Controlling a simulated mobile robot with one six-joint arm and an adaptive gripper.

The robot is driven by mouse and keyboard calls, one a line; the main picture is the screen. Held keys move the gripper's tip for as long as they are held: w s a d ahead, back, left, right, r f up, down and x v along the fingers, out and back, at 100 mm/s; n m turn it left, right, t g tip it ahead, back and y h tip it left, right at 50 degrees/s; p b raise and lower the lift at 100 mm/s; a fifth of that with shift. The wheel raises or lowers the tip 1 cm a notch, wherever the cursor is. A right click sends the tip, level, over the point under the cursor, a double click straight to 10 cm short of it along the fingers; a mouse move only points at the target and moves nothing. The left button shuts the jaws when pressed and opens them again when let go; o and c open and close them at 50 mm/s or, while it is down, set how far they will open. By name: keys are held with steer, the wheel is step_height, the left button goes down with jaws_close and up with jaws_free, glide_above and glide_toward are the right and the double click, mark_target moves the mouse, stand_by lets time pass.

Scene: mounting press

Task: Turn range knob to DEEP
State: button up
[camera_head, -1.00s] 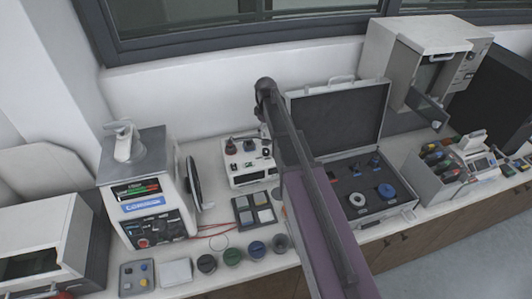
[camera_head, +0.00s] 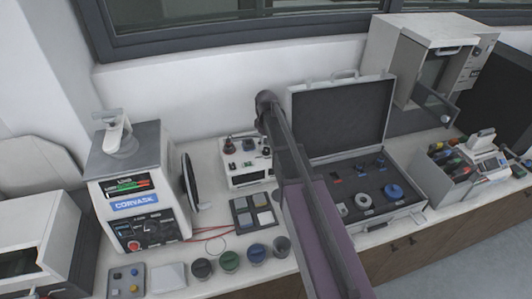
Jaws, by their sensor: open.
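The range knob cannot be picked out with certainty, and no DEEP marking can be read. The white CORVASK machine (camera_head: 140,190) stands at the left with a display and a lower control panel (camera_head: 148,232) bearing a red button and small dark controls. A small white instrument (camera_head: 247,163) behind the middle of the bench has dark knobs (camera_head: 230,146) on its top. My dark arm reaches up across the middle of the view, apart from the CORVASK machine's panel in the picture. The gripper's fingers do not show.
An open case (camera_head: 340,117) with round parts sits right of my arm. A black screen (camera_head: 190,182) stands beside the CORVASK machine. Several small cups (camera_head: 230,262), a compartment tray (camera_head: 254,211) and red cables (camera_head: 212,232) occupy the bench front. A white cabinet (camera_head: 425,50) stands at the back right.

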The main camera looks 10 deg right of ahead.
mark_target(266, 149)
steer(key=shift+f+b, duration=1.35)
steer(key=shift+f, duration=0.25)
jaws_close()
